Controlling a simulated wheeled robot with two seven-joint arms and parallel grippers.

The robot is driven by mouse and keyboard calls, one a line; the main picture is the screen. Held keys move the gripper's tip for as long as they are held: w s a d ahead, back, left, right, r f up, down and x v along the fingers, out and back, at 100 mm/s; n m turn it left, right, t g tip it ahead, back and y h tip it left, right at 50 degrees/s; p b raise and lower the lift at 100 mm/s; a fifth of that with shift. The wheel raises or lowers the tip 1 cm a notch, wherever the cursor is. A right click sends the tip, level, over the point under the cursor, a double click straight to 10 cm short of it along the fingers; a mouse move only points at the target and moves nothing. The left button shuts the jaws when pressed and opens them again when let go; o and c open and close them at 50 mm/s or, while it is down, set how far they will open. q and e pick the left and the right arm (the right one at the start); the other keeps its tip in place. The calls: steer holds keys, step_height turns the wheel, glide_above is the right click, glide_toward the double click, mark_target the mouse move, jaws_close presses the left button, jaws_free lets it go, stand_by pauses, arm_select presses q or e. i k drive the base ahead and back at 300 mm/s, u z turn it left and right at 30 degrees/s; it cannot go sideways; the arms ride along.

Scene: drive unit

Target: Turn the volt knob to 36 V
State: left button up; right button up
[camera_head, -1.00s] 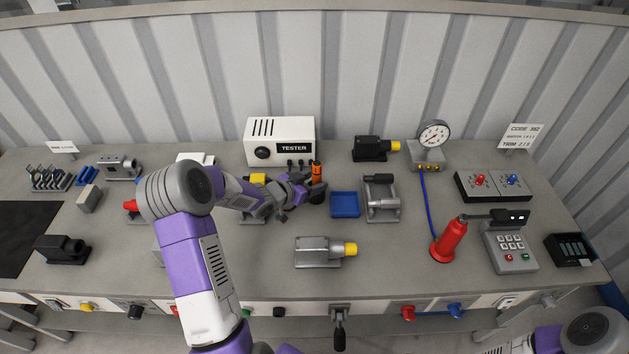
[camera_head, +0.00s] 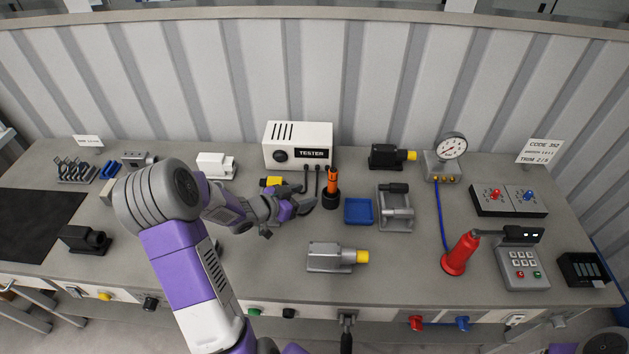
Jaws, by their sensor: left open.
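The white tester box (camera_head: 271,147) stands at the back of the bench, with a dark round knob (camera_head: 281,156) on its front, left of the TESTER label. No volt marks can be read on it at this size. My left gripper (camera_head: 288,217) is open and empty, over the bench in front of the tester and apart from the knob. Its fingers are left of a black stand with an orange-handled tool (camera_head: 331,180). My right gripper is out of view.
Black cables (camera_head: 317,180) hang from the tester near my left gripper. A yellow-and-black part (camera_head: 271,182) lies just behind it. A blue tray (camera_head: 359,211) and a grey, yellow-ended motor (camera_head: 330,257) are to the right. Bare bench lies in front of the gripper.

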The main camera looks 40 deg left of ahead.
mark_target(151, 305)
steer(key=k, duration=0.9)
